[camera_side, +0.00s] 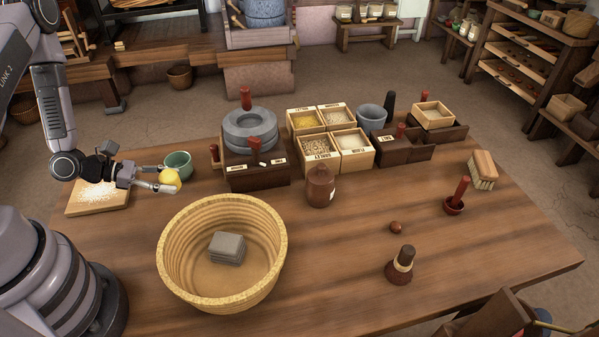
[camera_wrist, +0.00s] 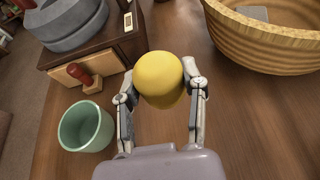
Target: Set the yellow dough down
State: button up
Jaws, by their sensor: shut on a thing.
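The yellow dough (camera_side: 170,177) is a smooth ball held between the two fingers of my gripper (camera_side: 163,184) on the left side of the table. In the wrist view the dough (camera_wrist: 159,76) sits between the fingertips of my gripper (camera_wrist: 161,92), with a finger on each side. The gripper is shut on it. The dough appears to be above the wooden table top; its exact height is hard to tell.
A green cup (camera_side: 179,162) stands just behind the dough. A floured board (camera_side: 76,208) lies to the left. A quern on a drawer box (camera_side: 262,180) is to the right. Bare table lies between.

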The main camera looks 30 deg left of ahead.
jog(key=r, duration=0.7)
jog(key=shift+w+d+r, duration=0.15)
jog(key=shift+w+r, duration=0.05)
jog(key=shift+r, duration=0.15)
jog(key=w+d+f+m+g+h, duration=0.2)
jog(key=w+d+m+g, duration=0.15)
jog(key=d, duration=0.35)
jog(key=m+g+h, duration=0.1)
jog(key=m+g, duration=0.7)
jog(key=g, duration=0.1)
send_over(336, 277)
notch_tip(336, 277, down, 9)
jog(key=shift+r, duration=0.15)
jog(key=shift+f, duration=2.25)
jog(key=shift+f, duration=0.15)
jog(key=o, duration=1.2)
jog(key=shift+c, duration=0.2)
